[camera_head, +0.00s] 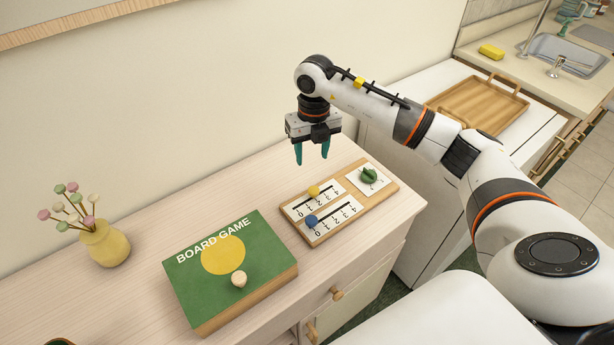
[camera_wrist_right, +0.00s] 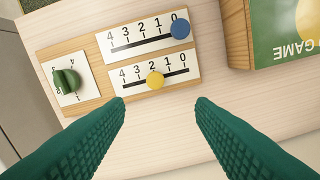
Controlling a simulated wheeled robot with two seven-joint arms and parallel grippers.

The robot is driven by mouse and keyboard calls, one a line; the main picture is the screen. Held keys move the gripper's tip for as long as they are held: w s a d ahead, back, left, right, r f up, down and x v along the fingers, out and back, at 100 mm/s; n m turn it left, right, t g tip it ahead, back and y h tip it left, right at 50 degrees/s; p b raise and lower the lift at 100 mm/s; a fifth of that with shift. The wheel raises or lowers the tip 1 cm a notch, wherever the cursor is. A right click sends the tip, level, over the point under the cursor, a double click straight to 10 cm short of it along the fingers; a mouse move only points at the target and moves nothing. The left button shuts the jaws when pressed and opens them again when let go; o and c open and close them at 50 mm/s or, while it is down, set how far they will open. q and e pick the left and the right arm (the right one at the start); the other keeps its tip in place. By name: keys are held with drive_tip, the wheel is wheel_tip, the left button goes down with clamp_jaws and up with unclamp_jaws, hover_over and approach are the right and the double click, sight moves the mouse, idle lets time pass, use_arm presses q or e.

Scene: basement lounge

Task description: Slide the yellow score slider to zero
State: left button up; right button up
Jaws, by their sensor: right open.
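The wooden score board (camera_head: 327,240) lies on the light wood cabinet top; its bare wood also shows in the wrist view (camera_wrist_right: 87,105). The yellow score slider (camera_head: 313,191) is a round knob near the 2 of its 4-to-0 scale; it also shows in the wrist view (camera_wrist_right: 155,79). The blue slider (camera_head: 311,220) stands at the 0 of the parallel scale. My right gripper (camera_head: 312,160) hangs above the board, open and empty, green fingers pointing down. In the wrist view its fingertips (camera_wrist_right: 160,100) are spread, with the yellow knob just beyond the gap. My left gripper is out of view.
A green board game box (camera_head: 190,282) with a pale knob on top lies left of the board. A green dial (camera_head: 368,175) sits at the board's far end. A yellow vase (camera_head: 106,245) with flowers stands at the left. A wooden tray (camera_head: 478,102) lies on the white unit behind my arm.

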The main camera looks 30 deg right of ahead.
sight(314, 189)
drive_tip(key=f+p, duration=0.1)
drive_tip(key=f, duration=0.4)
drive_tip(key=f+p, duration=0.2)
drive_tip(key=f, duration=0.3)
drive_tip(key=shift+s+d+f, duration=0.2)
drive_tip(key=shift+f, duration=0.6)
clamp_jaws()
drive_tip(key=a, duration=0.6)
drive_tip(key=shift+s+a, duration=0.25)
drive_tip(key=shift+d, duration=0.1)
